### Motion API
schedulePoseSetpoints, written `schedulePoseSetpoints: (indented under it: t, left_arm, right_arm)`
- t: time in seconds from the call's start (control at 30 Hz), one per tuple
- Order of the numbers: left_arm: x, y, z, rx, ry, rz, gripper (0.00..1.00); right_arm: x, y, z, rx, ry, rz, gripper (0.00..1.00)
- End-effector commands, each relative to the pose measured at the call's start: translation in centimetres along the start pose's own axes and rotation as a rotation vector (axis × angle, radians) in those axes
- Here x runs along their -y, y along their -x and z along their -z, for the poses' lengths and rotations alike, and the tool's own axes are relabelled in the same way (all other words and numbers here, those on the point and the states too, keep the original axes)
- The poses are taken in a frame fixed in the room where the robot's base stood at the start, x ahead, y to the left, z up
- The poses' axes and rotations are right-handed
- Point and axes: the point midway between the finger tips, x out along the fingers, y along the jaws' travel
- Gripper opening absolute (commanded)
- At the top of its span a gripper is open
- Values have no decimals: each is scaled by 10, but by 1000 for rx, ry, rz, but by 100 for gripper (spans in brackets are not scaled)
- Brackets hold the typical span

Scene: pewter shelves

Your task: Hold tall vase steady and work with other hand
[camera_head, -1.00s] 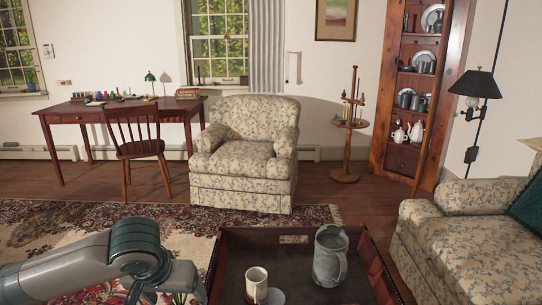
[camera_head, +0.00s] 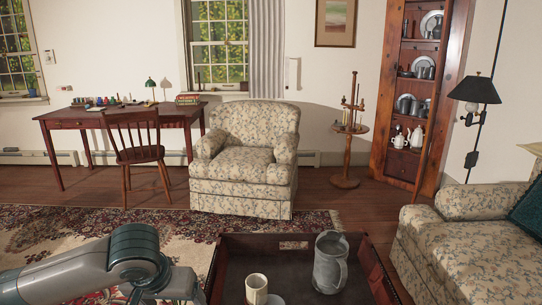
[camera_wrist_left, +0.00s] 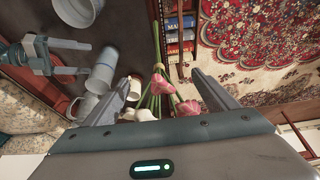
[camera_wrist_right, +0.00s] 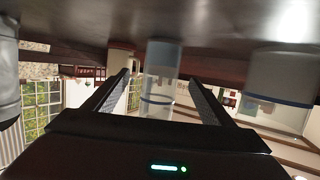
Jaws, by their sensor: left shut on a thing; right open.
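A tall, pale, see-through cylinder, which I take for the tall vase (camera_wrist_right: 160,75), stands on the tray just ahead of my right gripper (camera_wrist_right: 160,82). It also shows in the left wrist view (camera_wrist_left: 103,70), beside the right gripper (camera_wrist_left: 76,58). The right fingers are apart and in line with it; contact cannot be made out. My left gripper (camera_wrist_left: 165,78) is shut on a bunch of pink flowers (camera_wrist_left: 158,78), with green stems reaching beyond the fingertips. In the head view the left fingers are below the frame.
The dark red wooden tray (camera_head: 225,262) also holds a pewter pitcher (camera_head: 328,265) and a cream mug (camera_head: 256,290). A wide pale vessel (camera_wrist_right: 285,75) with a blue band stands right of the vase in the right wrist view. Books (camera_wrist_left: 180,35) lie near the stems. An armchair (camera_head: 245,160) stands beyond.

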Motion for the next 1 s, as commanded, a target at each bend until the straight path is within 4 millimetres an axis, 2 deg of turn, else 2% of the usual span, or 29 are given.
schedulePoseSetpoints:
  t: [0.7, 1.0]
  left_arm:
    - [0, 0, 0, 0, 0, 0, 43]
    - [0, 0, 0, -1, 0, 0, 43]
  right_arm:
    - [0, -78, 1, 0, -1, 1, 77]
    - [0, -92, 0, 0, 0, 0, 77]
